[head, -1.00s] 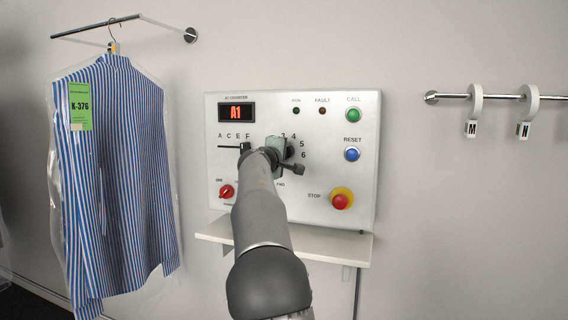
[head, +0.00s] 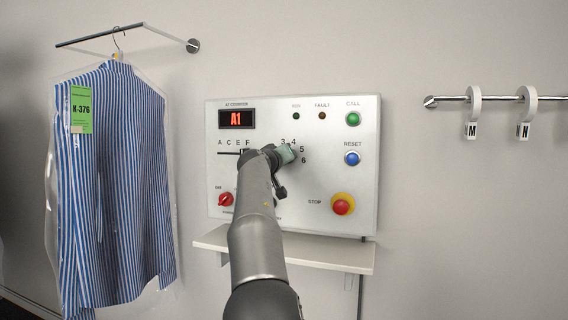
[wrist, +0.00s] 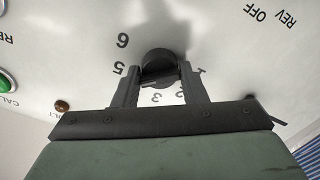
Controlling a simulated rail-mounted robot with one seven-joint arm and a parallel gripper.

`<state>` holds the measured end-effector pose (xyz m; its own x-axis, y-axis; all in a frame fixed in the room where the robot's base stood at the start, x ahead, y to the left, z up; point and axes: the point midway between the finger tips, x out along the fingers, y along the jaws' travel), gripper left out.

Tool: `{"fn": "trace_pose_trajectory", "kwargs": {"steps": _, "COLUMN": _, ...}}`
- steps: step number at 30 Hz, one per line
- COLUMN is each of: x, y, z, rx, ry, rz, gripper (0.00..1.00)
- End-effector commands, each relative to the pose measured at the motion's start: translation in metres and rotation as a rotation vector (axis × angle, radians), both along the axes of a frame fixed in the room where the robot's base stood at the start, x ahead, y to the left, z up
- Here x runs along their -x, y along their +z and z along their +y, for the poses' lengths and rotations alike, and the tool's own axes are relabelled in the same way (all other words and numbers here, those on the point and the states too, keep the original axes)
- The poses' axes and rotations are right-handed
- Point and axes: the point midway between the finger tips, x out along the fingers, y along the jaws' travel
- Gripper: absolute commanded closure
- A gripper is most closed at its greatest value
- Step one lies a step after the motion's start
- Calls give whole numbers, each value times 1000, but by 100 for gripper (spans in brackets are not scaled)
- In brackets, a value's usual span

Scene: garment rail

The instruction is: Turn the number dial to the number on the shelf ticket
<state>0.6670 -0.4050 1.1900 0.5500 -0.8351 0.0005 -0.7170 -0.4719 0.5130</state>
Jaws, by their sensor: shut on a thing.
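The number dial (wrist: 158,66) is a round black knob on the panel, seen upside down in the wrist view. My gripper (wrist: 160,82) has one finger on each side of the knob and is shut on it. The printed 6, 5, 3, 2 and 1 show around it; the 4 is not visible there. The knob's pointer mark cannot be made out. A green ticket (head: 81,109) on the bagged shirt reads K-376. No ticket is visible on the shelf (head: 330,255).
The panel (head: 270,110) carries a letter slider (head: 228,153), a red rotary switch (head: 226,199), a green call button (head: 353,118), a blue reset button (head: 352,158) and a red stop button (head: 341,206). The striped shirt (head: 115,190) hangs left; a rail with M and N markers (head: 471,115) is right.

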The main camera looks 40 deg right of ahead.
Motion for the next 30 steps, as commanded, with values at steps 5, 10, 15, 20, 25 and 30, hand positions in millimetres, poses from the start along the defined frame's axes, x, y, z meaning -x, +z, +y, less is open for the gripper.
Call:
{"fn": "trace_pose_trajectory", "kwargs": {"steps": 5, "x": 0, "y": -2, "z": -1, "rx": -54, "ry": -1, "rz": -81, "gripper": 84}}
{"fn": "trace_pose_trajectory", "kwargs": {"steps": 10, "x": 0, "y": -1, "z": 0, "rx": -86, "ry": -1, "rz": -130, "gripper": 84}}
{"fn": "trace_pose_trajectory", "kwargs": {"steps": 15, "x": 0, "y": -1, "z": -1, "rx": -103, "ry": -1, "rz": -153, "gripper": 84}}
{"fn": "trace_pose_trajectory", "kwargs": {"steps": 20, "x": 0, "y": -1, "z": -1, "rx": -106, "ry": -1, "rz": -159, "gripper": 84}}
{"fn": "trace_pose_trajectory", "kwargs": {"steps": 25, "x": 0, "y": -1, "z": -1, "rx": -106, "ry": -1, "rz": -158, "gripper": 84}}
{"fn": "trace_pose_trajectory", "kwargs": {"steps": 30, "x": 0, "y": -1, "z": -1, "rx": -107, "ry": -1, "rz": -157, "gripper": 42}}
